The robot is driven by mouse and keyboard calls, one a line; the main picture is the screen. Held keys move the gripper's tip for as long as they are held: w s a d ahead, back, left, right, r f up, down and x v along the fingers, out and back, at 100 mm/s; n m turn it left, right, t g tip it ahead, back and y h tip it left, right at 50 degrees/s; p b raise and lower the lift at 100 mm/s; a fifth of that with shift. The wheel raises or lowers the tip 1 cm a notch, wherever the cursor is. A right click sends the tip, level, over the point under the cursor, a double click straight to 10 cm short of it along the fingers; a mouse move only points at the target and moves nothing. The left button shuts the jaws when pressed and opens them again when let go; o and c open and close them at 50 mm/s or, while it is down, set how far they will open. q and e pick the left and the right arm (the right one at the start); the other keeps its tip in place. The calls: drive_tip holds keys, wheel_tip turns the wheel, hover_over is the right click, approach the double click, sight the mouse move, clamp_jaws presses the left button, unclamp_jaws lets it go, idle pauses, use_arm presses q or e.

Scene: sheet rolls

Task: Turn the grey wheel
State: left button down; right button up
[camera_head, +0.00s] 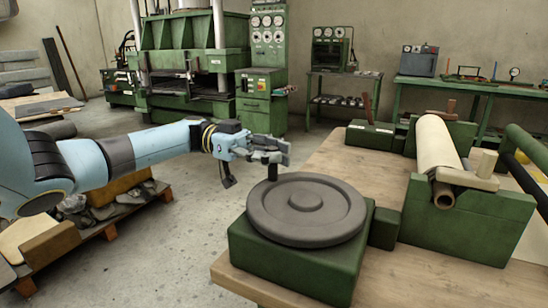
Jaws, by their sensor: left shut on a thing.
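The grey wheel (308,212) is a thick round disc with a raised hub, lying flat on a green block (290,262) on the wooden table. A short dark upright handle (272,173) stands at its far left rim. My left gripper (274,154) reaches in from the left at the top of this handle and is shut on it. The fingers hide the handle's upper part. My right gripper is not in view.
A cream sheet roll (437,146) lies in green supports on the wooden table (400,278), right of the wheel. A pallet with loose pieces (115,205) stands on the floor at left. Green machines (190,60) stand at the back. Floor between pallet and table is clear.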

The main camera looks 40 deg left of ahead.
use_arm(q)
drive_tip(key=shift+w+a+r, duration=0.1)
drive_tip(key=shift+w+a, duration=0.05)
drive_tip(key=shift+a, duration=0.05)
drive_tip(key=c, duration=1.2)
unclamp_jaws()
drive_tip(key=shift+a, duration=0.35)
drive_tip(key=shift+c, duration=0.2)
drive_tip(key=shift+o, duration=0.2)
drive_tip(key=shift+d, duration=0.25)
drive_tip(key=v, duration=1.2)
